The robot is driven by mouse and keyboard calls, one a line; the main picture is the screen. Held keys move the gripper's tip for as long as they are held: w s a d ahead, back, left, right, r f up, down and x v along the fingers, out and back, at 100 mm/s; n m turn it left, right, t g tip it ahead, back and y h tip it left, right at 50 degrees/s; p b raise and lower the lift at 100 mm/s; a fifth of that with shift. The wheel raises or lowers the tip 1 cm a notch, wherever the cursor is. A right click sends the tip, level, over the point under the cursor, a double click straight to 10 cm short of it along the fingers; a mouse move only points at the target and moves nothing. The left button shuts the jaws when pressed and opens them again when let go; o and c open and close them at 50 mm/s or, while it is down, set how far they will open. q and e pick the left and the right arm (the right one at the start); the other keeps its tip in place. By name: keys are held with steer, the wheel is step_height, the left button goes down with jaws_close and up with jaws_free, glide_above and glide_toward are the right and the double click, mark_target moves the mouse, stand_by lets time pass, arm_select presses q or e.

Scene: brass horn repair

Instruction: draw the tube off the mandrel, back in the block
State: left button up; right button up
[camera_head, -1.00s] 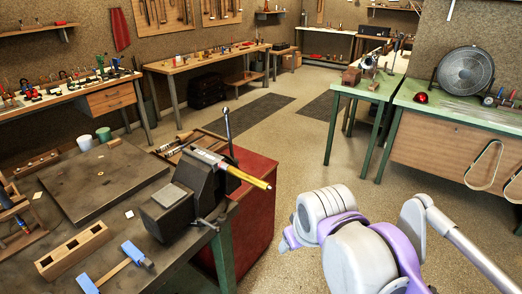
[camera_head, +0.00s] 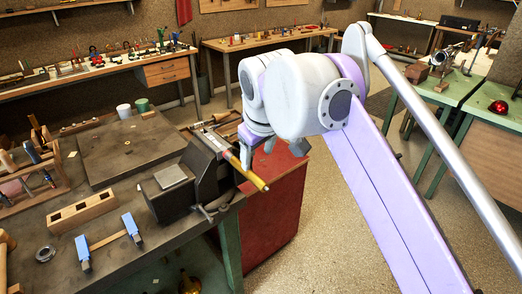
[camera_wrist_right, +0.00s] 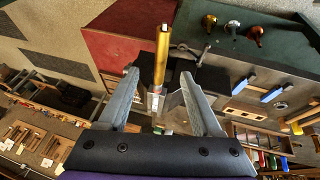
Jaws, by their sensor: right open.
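The yellow brass tube (camera_head: 252,180) sticks out, sloping down to the right, from the dark vise (camera_head: 205,175) at the bench corner. In the right wrist view the tube (camera_wrist_right: 161,57) runs to a pale metal part (camera_wrist_right: 155,102), probably the mandrel; how far the tube sits on it is hidden. My right gripper (camera_head: 272,152) is beside and above the tube. In the wrist view my right gripper (camera_wrist_right: 162,98) is open, with its fingers on either side of the tube's line, not gripping. A wooden block with dark recesses (camera_head: 83,212) lies on the bench. My left gripper is out of view.
A blue-ended tool (camera_head: 107,242) lies in front of the block, and a dark plate (camera_head: 130,150) lies behind it. A red cabinet (camera_head: 275,205) stands below the tube. My right arm covers the middle of the head view. Open floor lies to the right.

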mark_target(253, 175)
steer(key=b+x, duration=0.1)
steer(key=x, duration=0.9)
steer(key=shift+w+a+f, duration=0.1)
steer(key=shift+a+f, duration=0.1)
steer(key=shift+f, duration=0.1)
steer(key=shift+c, duration=0.2)
jaws_close()
